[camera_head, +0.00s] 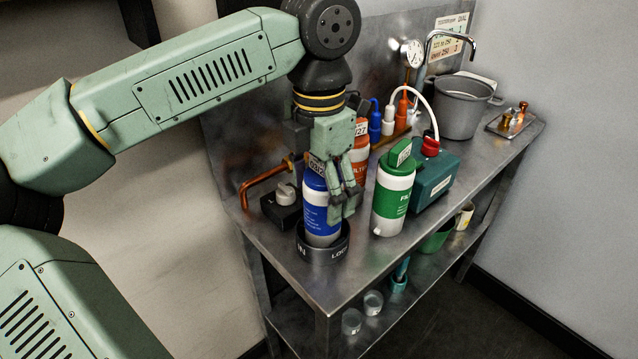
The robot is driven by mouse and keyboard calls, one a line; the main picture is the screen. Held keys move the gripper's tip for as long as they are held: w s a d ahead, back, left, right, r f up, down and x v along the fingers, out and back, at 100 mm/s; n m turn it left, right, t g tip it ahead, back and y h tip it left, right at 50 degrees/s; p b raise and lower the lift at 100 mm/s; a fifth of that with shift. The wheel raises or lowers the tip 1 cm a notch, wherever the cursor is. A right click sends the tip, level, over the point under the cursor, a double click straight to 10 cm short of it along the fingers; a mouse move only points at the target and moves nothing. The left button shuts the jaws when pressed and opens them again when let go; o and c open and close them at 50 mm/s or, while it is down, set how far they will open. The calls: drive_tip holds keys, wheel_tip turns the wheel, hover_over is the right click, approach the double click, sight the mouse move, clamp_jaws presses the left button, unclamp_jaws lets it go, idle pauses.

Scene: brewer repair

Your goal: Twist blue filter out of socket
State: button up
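The blue filter (317,219) is a white cylinder with a blue label and blue top. It stands upright in a black ring socket (342,248) at the table's near left corner. Lettering ending in "LOCK" shows on the socket's rim. My gripper (345,203) points down at the filter's right side, its fingers overlapping the label's right edge in this view. I cannot tell whether the fingers touch or grip the filter. The gripper also hides part of the filter's upper side.
A green filter (393,200) stands close right of my gripper, and an orange filter (359,160) is behind it. A teal box (436,178), grey pot (463,108) and copper pipe (262,186) are on the metal table (370,265). Its front edge is clear.

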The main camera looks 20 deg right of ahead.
drive_tip(key=c, duration=1.3)
drive_tip(key=o, duration=0.8)
drive_tip(key=c, duration=0.6)
drive_tip(key=m, duration=0.4)
drive_tip(key=m+p, duration=0.1)
drive_tip(key=m, duration=0.2)
drive_tip(key=shift+w, duration=0.25)
drive_tip(key=m, duration=0.4)
drive_tip(key=shift+w+d+m, duration=0.1)
drive_tip(key=shift+w+m, duration=0.05)
drive_tip(key=shift+m, duration=0.25)
drive_tip(key=m, duration=0.5)
drive_tip(key=shift+w+d+m, duration=0.1)
drive_tip(key=shift+d+m, duration=0.05)
drive_tip(key=shift+m, duration=0.25)
